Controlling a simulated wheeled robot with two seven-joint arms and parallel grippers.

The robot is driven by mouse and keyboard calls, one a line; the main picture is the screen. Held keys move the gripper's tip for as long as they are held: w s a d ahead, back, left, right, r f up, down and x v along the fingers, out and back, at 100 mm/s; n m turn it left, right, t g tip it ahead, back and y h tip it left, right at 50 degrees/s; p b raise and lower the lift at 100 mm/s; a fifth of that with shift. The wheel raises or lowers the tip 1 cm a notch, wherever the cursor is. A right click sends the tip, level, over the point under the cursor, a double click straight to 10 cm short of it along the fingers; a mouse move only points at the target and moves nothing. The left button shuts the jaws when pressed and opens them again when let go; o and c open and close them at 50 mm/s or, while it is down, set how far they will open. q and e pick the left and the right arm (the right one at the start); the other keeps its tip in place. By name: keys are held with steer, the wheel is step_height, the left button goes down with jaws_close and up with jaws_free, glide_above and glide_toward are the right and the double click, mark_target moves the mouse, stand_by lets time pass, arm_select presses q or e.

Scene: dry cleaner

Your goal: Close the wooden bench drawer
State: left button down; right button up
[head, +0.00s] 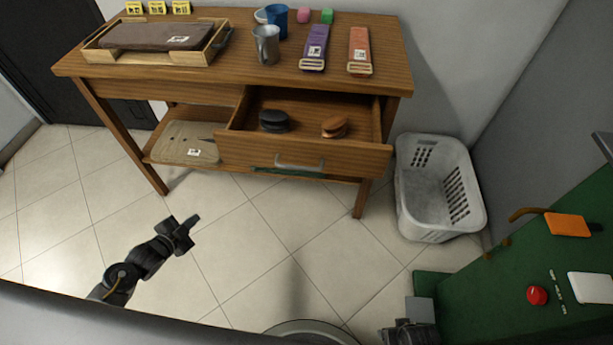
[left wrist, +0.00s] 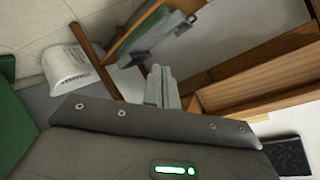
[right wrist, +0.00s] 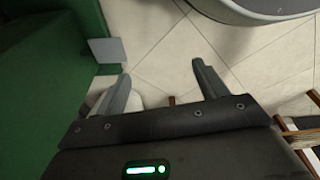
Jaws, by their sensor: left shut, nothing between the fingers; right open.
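The wooden bench (head: 150,75) stands ahead of me. Its drawer (head: 335,155) is pulled out toward me, with a grey bar handle (head: 299,162) on its front. A black brush (head: 273,121) and an orange-brown brush (head: 334,127) lie inside the drawer. My left gripper (head: 190,226) is shut and empty, low in front of the bench and to the left of the drawer front, not touching it. Its fingers (left wrist: 160,88) also show in the left wrist view. My right gripper (right wrist: 162,82) is open and empty over the floor, beside the green cabinet. In the head view only part of the right arm shows at the bottom.
A white laundry basket (head: 438,225) stands right of the bench. A green cabinet (head: 510,290) with a red button fills the lower right. The bench top holds a tray (head: 90,53), cups and folded straps. A lower shelf (head: 160,155) carries a folded item. The tiled floor before the drawer is clear.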

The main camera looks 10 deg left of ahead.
arm_select(q)
steer(key=w+d+r+m+t+h+b, duration=0.1)
steer(key=w+d+r+m+h+b, duration=0.15)
steer(key=r, duration=0.25)
steer(key=w+d+r+m+t+h+b, duration=0.1)
steer(key=d+r+m+h+b, duration=0.15)
steer(key=r+m, duration=0.2)
steer(key=s+d+r+m+g+h+b, duration=0.2)
steer(key=s+d+r+m+h+b, duration=0.25)
steer(key=d+r+m, duration=0.45)
steer(key=n, duration=0.1)
glide_toward(261, 153)
steer(key=s+d+x, duration=0.1)
steer(key=x, duration=0.4)
steer(key=shift+w+a+f+h, duration=0.1)
steer(key=shift+w+a+h, duration=0.15)
steer(key=shift+w, duration=0.5)
arm_select(e)
step_height(261, 153, up, 9)
steer(key=w+t, duration=0.1)
steer(key=shift+w+f, duration=0.2)
steer(key=shift+w, duration=0.1)
steer(key=shift+d, duration=0.1)
